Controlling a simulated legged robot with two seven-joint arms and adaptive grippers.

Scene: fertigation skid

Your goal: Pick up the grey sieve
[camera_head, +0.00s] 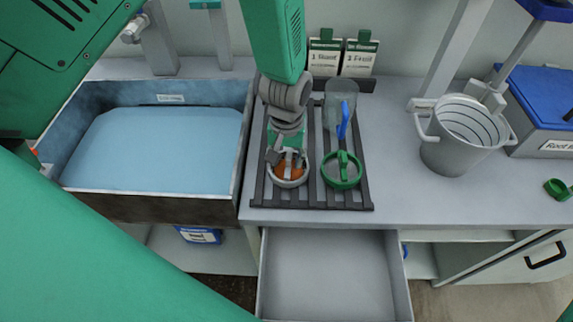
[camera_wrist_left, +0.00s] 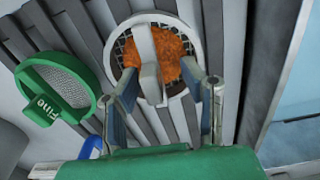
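The grey sieve (camera_head: 289,183) sits on the dark slatted rack, with orange-brown material in its mesh. In the left wrist view the grey sieve (camera_wrist_left: 173,22) has a pale bar across its top. My left gripper (camera_head: 288,160) is right above it, pointing down. In the wrist view its two fingers (camera_wrist_left: 168,84) are apart, one on each side of the sieve's near part and bar. I cannot tell whether they touch it. A green sieve (camera_head: 342,171) marked "Fine" in the wrist view (camera_wrist_left: 62,92) lies beside it. My right gripper is not in view.
The slatted rack (camera_head: 312,204) also holds a clear jug (camera_head: 341,97) with a blue handle. A water basin (camera_head: 150,150) is at left, a grey bucket (camera_head: 462,140) at right. An open, empty drawer (camera_head: 335,280) juts out below.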

